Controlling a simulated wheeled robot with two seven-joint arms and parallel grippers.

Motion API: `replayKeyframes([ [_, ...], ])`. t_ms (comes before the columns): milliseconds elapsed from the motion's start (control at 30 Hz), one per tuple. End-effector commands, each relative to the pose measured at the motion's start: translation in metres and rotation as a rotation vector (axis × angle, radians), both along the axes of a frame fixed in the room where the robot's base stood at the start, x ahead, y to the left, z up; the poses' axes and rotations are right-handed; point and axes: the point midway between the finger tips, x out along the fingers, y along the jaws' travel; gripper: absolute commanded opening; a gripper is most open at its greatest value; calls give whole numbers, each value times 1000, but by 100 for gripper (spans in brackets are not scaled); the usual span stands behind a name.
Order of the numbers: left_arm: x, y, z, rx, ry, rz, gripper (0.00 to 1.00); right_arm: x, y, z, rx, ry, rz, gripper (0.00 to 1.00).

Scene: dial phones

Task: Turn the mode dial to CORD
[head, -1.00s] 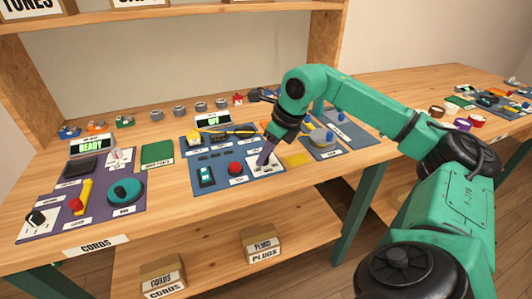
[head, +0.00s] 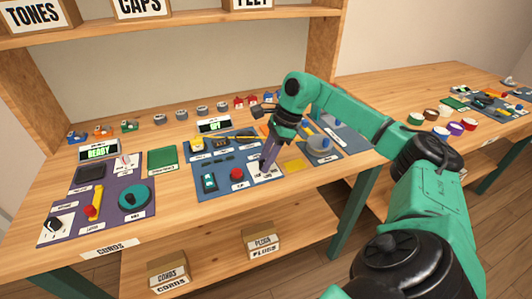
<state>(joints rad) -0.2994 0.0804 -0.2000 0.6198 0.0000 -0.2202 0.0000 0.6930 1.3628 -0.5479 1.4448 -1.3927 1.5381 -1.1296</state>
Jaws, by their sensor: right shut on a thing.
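My right gripper (head: 266,164) points down at a small white plate (head: 268,174) on the middle blue mat. It is shut on a small knob there, which I take to be the mode dial; the fingers hide the knob and its pointing direction. The plate's printing is too small to read. A display (head: 214,125) behind that mat seems to read OFF. Another black knob (head: 57,223) sits on a white plate on the purple mat at left. My left gripper is not in view.
Around my right gripper are a red button (head: 237,174), a teal-and-black switch (head: 209,183) and a yellow pad (head: 294,164). A grey round part (head: 319,143) stands to the right. The purple mat holds a teal disc (head: 134,197) and a yellow lever (head: 96,197). Bare wood lies in front.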

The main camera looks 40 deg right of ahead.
Motion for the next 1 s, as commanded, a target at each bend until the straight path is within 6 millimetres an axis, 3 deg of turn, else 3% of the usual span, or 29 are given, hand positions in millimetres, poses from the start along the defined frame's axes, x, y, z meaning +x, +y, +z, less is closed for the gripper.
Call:
replayKeyframes([
  [200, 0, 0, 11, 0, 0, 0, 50, 1, 0, 3, 1, -4, 76, 0],
  [733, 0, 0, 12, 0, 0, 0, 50, 1, -1, 1, -2, -4, 103, 0],
  [767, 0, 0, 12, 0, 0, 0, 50, 1, -1, 1, -2, -4, 102, 38],
  [833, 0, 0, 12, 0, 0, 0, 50, 1, -1, 1, -2, -4, 102, 64],
  [1000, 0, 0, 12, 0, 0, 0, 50, 1, -1, 1, -1, -2, 103, 64],
])
